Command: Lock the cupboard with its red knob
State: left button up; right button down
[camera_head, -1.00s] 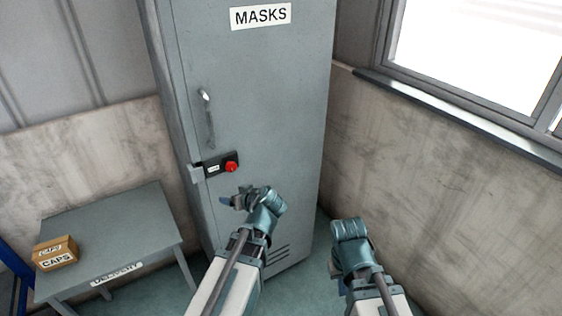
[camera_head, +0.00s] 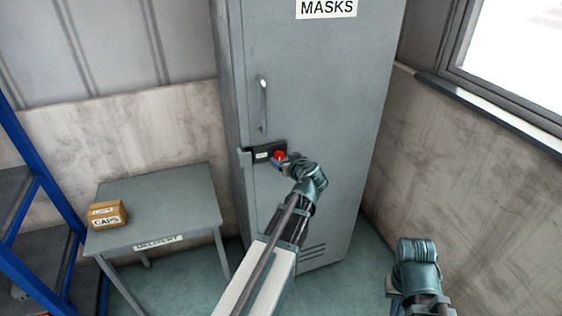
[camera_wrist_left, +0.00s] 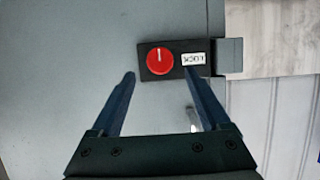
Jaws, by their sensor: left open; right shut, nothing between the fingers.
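The grey cupboard (camera_head: 330,90) labelled MASKS stands upright with its door flush in its frame. Its red knob (camera_head: 279,156) sits on a black lock plate (camera_head: 262,154) at the door's left edge, below the handle (camera_head: 263,104). In the left wrist view the red knob (camera_wrist_left: 159,61) shows a white pointer mark, beside a white LOCK label (camera_wrist_left: 194,59). My left gripper (camera_head: 286,160) is open in front of the knob; its two fingers (camera_wrist_left: 160,82) point towards the plate, apart from the knob as far as I can tell. My right gripper (camera_head: 417,252) is low at the right, its fingertips hidden.
A grey table (camera_head: 160,205) labelled DELIVERY stands left of the cupboard with a CAPS box (camera_head: 107,214) on it. A blue-framed rack (camera_head: 40,190) is at the far left. A wall with a window (camera_head: 515,60) is at the right. Floor shows between table and cupboard.

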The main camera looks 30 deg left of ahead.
aim_at(280, 155)
pick_arm(q)
jog(key=b+x, duration=0.1)
jog(key=x, duration=0.4)
jog(key=shift+c, duration=0.2)
grip_shut()
